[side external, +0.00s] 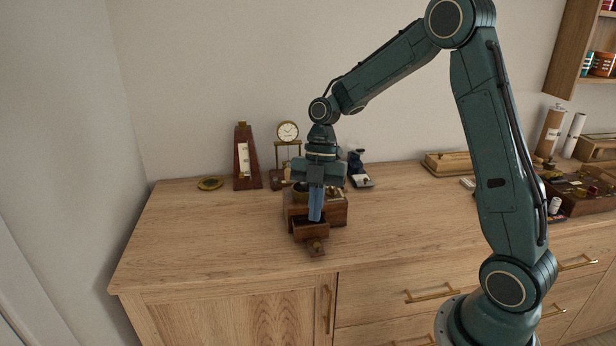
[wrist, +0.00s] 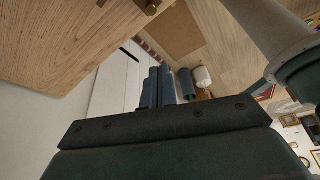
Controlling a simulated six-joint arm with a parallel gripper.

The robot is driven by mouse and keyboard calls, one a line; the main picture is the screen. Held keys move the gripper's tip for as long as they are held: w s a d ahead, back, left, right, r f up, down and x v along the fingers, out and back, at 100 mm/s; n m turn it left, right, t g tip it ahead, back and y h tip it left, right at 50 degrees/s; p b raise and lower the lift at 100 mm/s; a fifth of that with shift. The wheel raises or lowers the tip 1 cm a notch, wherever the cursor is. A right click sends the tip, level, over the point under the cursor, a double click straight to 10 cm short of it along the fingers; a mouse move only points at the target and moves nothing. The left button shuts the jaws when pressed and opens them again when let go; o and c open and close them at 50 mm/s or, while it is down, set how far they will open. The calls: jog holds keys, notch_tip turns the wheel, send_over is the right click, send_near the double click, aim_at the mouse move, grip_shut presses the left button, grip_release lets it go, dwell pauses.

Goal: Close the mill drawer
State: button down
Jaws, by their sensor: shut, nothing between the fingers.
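The mill (side external: 337,214) is a small dark wooden box with a brass part on top, standing on the wooden counter. Its drawer (side external: 310,232) sticks out at the front, towards the counter's front edge, with a small knob (side external: 316,244) at its front. My gripper (side external: 315,218) points down over the front of the mill, its blue fingers together and empty. The fingertips overlap the drawer's opening in the side view; I cannot tell whether they touch it. In the wrist view the shut fingers (wrist: 160,88) show, and a small brass piece (wrist: 151,9) is at the top edge.
A metronome (side external: 245,160), a small clock (side external: 288,132) and a brass dish (side external: 210,183) stand behind and left of the mill. A dark blue item (side external: 356,165) is behind right. A wooden case (side external: 580,190) is far right. Counter left and front is clear.

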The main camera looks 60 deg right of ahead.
send_over(315, 254)
jog(key=s+a, duration=0.2)
jog(key=a, duration=0.2)
notch_tip(315, 254, down, 9)
jog(key=shift+w+d, duration=0.25)
jog(key=shift+d, duration=0.25)
jog(key=shift+w+d, duration=0.25)
jog(key=shift+d, duration=0.25)
jog(key=shift+w+d+f, duration=0.15)
jog(key=shift+w+d, duration=0.05)
jog(key=shift+d, duration=0.25)
jog(key=shift+w+d+f, duration=0.1)
jog(key=shift+w+d, duration=0.05)
jog(key=shift+d, duration=0.25)
jog(key=shift+w+d, duration=0.1)
jog(key=shift+w+d, duration=1.9)
jog(key=shift+w, duration=0.15)
